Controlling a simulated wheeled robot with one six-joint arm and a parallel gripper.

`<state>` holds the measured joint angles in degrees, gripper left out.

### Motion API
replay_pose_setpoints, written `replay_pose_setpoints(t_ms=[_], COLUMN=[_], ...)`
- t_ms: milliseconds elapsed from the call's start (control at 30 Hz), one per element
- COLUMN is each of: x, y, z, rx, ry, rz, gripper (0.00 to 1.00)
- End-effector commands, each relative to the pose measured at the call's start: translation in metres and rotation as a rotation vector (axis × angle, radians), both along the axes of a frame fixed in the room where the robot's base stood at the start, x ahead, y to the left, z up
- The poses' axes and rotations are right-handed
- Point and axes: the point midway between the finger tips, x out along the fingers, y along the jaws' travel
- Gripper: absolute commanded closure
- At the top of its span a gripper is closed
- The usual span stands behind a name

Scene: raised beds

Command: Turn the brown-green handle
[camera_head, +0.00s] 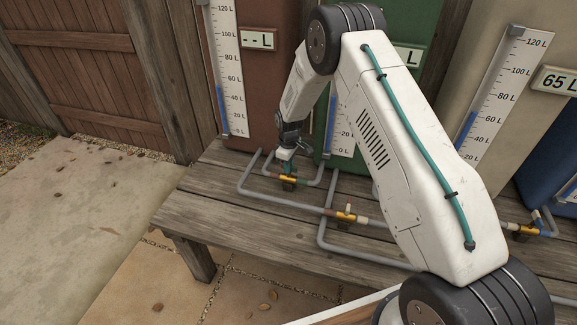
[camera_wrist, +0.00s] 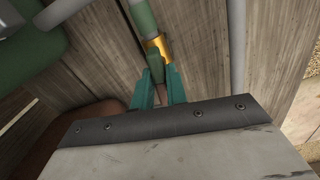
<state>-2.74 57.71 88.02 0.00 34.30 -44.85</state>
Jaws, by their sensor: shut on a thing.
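The brown-green handle belongs to a brass valve (camera_head: 288,179) on the grey pipe between the brown tank (camera_head: 262,85) and the green tank (camera_head: 405,30). In the wrist view the brass valve body (camera_wrist: 158,46) sits beside a green pipe band (camera_wrist: 143,17). My gripper (camera_head: 287,168) reaches down onto this valve. In the wrist view its teal fingers (camera_wrist: 160,82) are close together, with a narrow brownish piece of the handle (camera_wrist: 160,95) between them. The fingers hide most of the handle, so its angle is hard to tell.
A second brass valve (camera_head: 345,214) lies nearer the front on another pipe, and a third (camera_head: 524,231) is at the right. Grey pipes run over the wooden bench (camera_head: 215,215). The cream tank (camera_head: 470,50) shows 65 L.

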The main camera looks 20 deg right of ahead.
Motion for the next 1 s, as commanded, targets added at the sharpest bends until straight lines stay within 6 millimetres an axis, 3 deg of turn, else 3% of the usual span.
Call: replay_pose_setpoints(t_ms=[733,767,800,1000], x=[0.0011,0.0012,0.0011,0.0006], y=[-0.0003,-0.0004,-0.0003,-0.0001], z=[0.0009,0.0009,0.0009,0.0005], rx=[0.0,0.0,0.0,0.0], ry=[-0.003,-0.003,-0.003,-0.001], rz=[0.082,0.082,0.082,0.082], gripper=[1.0,0.77,0.66,0.64])
